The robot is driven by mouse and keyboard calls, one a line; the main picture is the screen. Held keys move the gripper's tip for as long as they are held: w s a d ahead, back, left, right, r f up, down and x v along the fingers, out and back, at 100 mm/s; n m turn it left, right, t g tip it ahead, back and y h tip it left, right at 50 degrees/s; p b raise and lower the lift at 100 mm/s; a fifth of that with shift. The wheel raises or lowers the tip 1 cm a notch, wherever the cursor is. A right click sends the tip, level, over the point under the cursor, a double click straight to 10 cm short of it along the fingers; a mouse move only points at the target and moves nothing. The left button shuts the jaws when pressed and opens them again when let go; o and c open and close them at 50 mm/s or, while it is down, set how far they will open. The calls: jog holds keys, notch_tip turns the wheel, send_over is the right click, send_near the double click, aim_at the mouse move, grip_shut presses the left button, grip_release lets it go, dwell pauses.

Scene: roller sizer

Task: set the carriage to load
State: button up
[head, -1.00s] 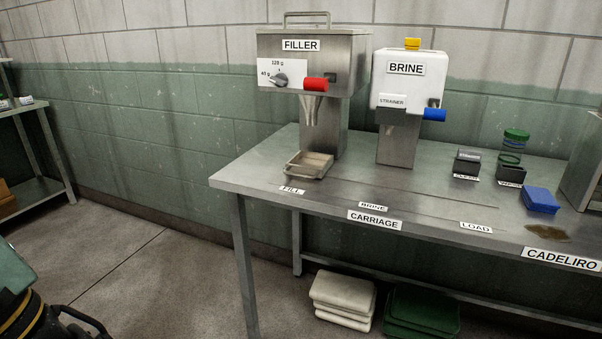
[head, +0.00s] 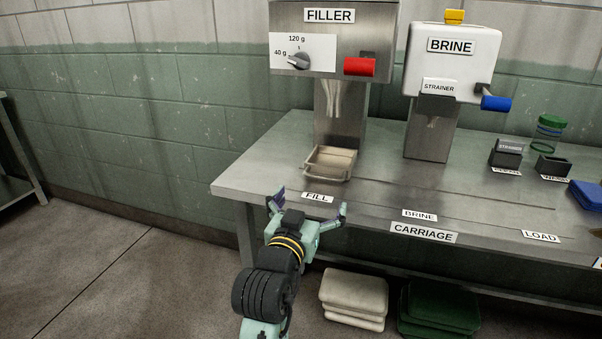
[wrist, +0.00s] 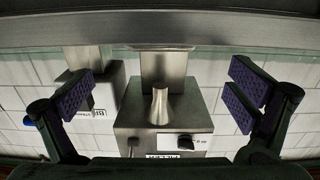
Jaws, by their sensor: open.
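The carriage, a shallow metal tray (head: 330,162), sits under the filler spout at the FILL label (head: 318,197), at the left end of the slot along the table. The LOAD label (head: 541,236) is at the right, past the BRINE label (head: 420,215). My gripper (head: 311,203) is open and empty at the table's front edge, before the carriage and apart from it. In the wrist view, which is upside down, the open fingers (wrist: 162,95) frame the filler; the carriage is hard to make out there.
The filler (head: 335,90) with its red handle stands behind the carriage. The brine unit (head: 432,127) with a blue handle is to its right. Dark strainer holders (head: 506,155) and a blue block (head: 586,194) lie further right. The table front between FILL and LOAD is clear.

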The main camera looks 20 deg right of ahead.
aim_at(323, 178)
jog(key=p+x, duration=0.2)
jog(key=x, duration=0.6)
jog(key=shift+w+d+r, duration=0.15)
jog(key=shift+w, duration=0.1)
jog(key=shift+w+d, duration=0.35)
jog(key=shift+w, duration=0.3)
jog(key=shift+c, duration=0.2)
jog(key=c, duration=1.5)
jog(key=shift+c, duration=0.2)
